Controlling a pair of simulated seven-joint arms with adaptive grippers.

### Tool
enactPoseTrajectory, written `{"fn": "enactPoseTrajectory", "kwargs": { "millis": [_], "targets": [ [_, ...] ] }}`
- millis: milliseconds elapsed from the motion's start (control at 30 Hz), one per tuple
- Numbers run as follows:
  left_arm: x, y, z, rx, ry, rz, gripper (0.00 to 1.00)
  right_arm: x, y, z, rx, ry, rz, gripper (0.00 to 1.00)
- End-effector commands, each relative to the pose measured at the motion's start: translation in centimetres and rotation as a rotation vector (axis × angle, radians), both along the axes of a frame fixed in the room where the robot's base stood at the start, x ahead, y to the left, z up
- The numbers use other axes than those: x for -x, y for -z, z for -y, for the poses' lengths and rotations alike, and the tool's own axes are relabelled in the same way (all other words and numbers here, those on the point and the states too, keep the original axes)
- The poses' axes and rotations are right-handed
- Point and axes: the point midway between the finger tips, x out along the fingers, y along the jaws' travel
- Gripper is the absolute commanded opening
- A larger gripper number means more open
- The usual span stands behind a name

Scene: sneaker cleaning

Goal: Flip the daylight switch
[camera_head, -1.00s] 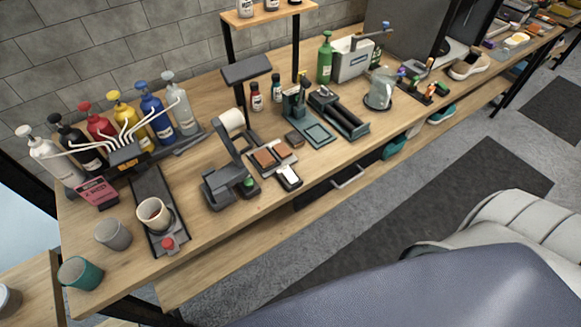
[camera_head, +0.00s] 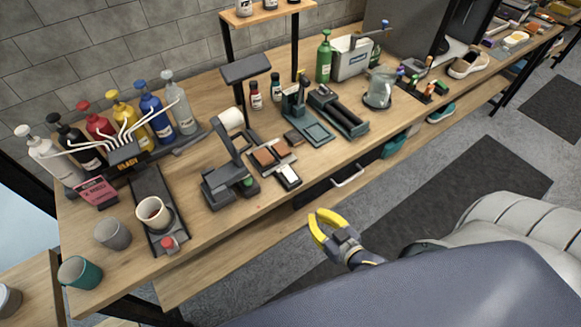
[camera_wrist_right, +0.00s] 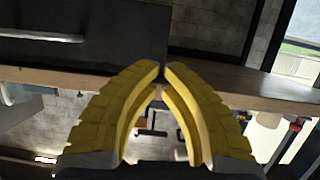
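No part is clearly labelled as a daylight switch. A dark lamp-like stand has a flat dark head (camera_head: 246,69), an arm and a base (camera_head: 222,188) on the bench. A small green button (camera_head: 249,182) shows on the base's right side. My right gripper (camera_head: 314,213), with yellow fingers, is in front of the bench, right of and lower in the picture than the stand, apart from it. In the right wrist view its fingertips (camera_wrist_right: 162,68) nearly meet, with only a sliver between them and nothing held. My left gripper is not in view.
The wooden bench (camera_head: 215,245) has a drawer with a metal handle (camera_head: 348,177) near my right gripper. Brown and white blocks lie right of the stand's base. A cup (camera_head: 152,212) and several pump bottles stand to the left. The bench front below the base is clear.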

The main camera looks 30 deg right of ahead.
Motion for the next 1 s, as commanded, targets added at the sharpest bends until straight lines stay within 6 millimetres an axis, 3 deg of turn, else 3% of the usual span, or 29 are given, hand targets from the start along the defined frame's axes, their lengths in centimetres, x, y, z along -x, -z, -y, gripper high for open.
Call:
{"fn": "enactPoseTrajectory", "kwargs": {
  "millis": [33, 200, 400, 600, 1000],
  "targets": [
    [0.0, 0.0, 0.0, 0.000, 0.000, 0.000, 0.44, -0.4, -2.7, -0.2, -0.008, -0.003, 0.043, 0.00],
    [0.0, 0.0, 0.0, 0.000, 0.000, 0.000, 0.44, -1.0, -9.9, -0.7, -0.034, -0.013, 0.163, 0.00],
    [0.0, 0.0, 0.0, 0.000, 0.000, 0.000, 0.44, -0.9, -15.3, -1.2, -0.056, -0.024, 0.250, 0.00],
    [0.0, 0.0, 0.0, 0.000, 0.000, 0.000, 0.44, -0.7, -17.3, -1.4, -0.069, -0.029, 0.280, 0.00],
    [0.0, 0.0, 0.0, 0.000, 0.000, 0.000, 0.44, -0.8, -17.1, -1.5, -0.072, -0.030, 0.274, 0.00]
  ]
}}
